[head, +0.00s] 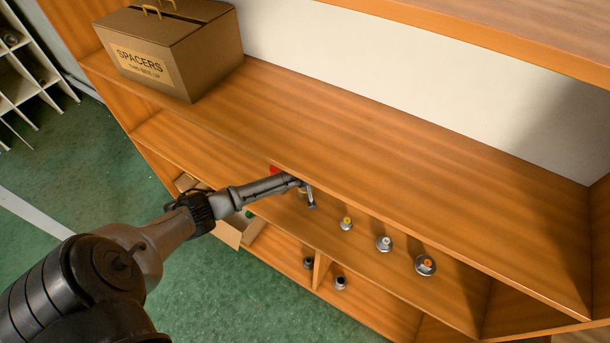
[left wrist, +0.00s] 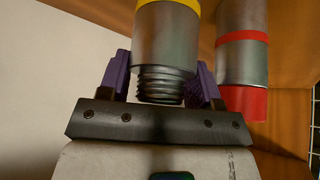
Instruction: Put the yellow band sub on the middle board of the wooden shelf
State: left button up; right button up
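The yellow band sub (left wrist: 165,45) is a grey metal cylinder with a yellow band and a threaded end. In the left wrist view it sits between the purple fingers of my left gripper (left wrist: 163,85), which look closed against its sides. In the head view my left gripper (head: 306,190) is at the front of the wooden shelf, just under the edge of a wide board; a bit of yellow shows at its tip, the rest of the sub is mostly hidden. The middle board (head: 325,228) lies below that wide board. My right gripper is not in view.
A red-banded sub with a red end (left wrist: 243,70) is close beside the held sub. Several metal fittings, including a large flanged one (head: 425,265), stand along the middle board. A SPACERS box (head: 175,45) is on the wide board above. An open carton (head: 229,233) is lower left.

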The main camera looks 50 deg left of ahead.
pick_arm(q)
jog(key=o, duration=0.5)
jog(key=p+v, duration=0.2)
jog(key=v, duration=0.5)
jog(key=s+d+f+m+h, duration=0.35)
jog(key=s+d+m, duration=0.45)
jog(key=s+d, duration=0.85)
jog(key=s+d+r+m, duration=0.1)
jog(key=s+d+r, duration=0.1)
jog(key=s, duration=0.1)
jog(key=s+d+r+m+h, duration=0.1)
jog(key=s+d+r+m, duration=0.1)
jog(key=s+d, duration=0.1)
jog(key=s+d+r+m+h, duration=0.1)
jog(key=s+d+r+m, duration=0.1)
jog(key=s, duration=0.3)
jog(key=shift+d, duration=0.65)
